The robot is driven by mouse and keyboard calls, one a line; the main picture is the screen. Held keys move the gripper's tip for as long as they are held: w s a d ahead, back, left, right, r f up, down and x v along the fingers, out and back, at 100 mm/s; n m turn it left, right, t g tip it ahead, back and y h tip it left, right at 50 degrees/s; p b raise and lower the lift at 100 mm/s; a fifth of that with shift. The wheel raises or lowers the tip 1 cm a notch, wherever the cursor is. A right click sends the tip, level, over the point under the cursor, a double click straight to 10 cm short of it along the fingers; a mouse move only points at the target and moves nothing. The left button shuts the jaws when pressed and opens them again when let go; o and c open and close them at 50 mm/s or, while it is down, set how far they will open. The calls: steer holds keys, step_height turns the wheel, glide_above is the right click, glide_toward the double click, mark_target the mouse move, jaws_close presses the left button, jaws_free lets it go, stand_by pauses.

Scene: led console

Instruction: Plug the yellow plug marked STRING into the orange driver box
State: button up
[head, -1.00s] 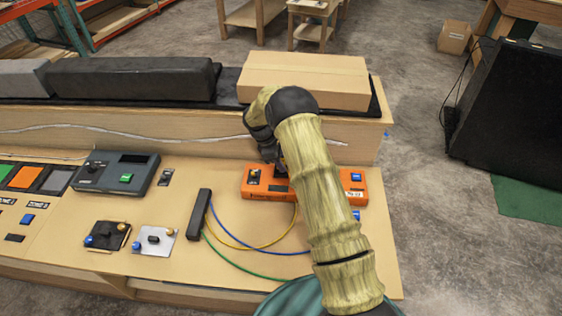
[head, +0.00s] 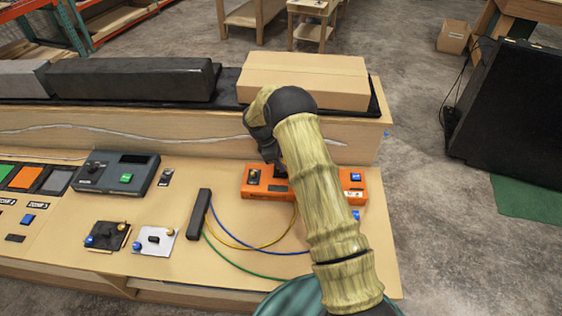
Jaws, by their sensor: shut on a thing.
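The orange driver box (head: 262,191) lies on the console's right part, in front of the raised back shelf. My gripper (head: 281,168) points down at the middle of the box, and my arm covers much of the box. The gripper is shut, its fingertips mostly hidden behind my wrist. A yellow cable (head: 262,247) runs from the black strip (head: 199,215) up to the box beneath my gripper. The yellow plug itself is hidden, and so is its STRING mark. I cannot tell whether it sits in a socket.
A blue cable (head: 262,250) and a green cable (head: 235,266) curve from the strip to the right, behind my arm. A cardboard box (head: 305,78) stands on the shelf behind. A grey console unit (head: 115,173) and two small switch plates are to the left.

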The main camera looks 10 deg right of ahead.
steer(key=shift+f+b, duration=0.3)
steer(key=shift+f, duration=0.5)
stand_by(1.6)
steer(key=o, duration=1.1)
steer(key=shift+s+f, duration=0.1)
steer(key=shift+c, duration=0.2)
steer(key=o, duration=0.5)
steer(key=shift+r+p, duration=2.3)
steer(key=shift+r, duration=1.3)
